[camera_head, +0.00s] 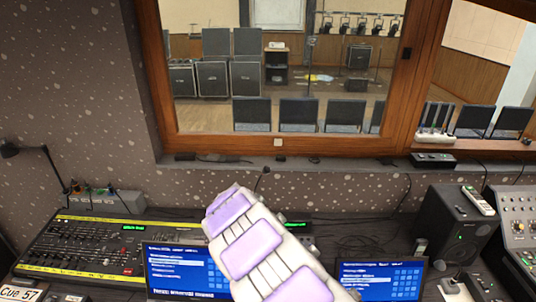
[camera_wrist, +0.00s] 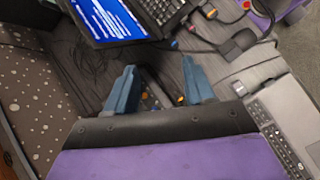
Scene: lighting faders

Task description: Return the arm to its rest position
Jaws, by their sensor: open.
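My arm (camera_head: 255,250) reaches up from the bottom of the head view, over the desk between two blue screens, white with purple panels. Its fingertips do not show there. In the wrist view my gripper (camera_wrist: 158,88) has two blue-grey fingers spread apart. The fader console (camera_head: 90,250) with a yellow edge strip lies at the left of the head view, apart from my arm.
The left screen (camera_head: 185,272) and right screen (camera_head: 380,278) flank my arm. A black speaker (camera_head: 450,235) and another mixer (camera_head: 518,230) stand at the right. A desk lamp (camera_head: 38,160) is at the left. A wood-framed window (camera_head: 280,150) rises behind the desk.

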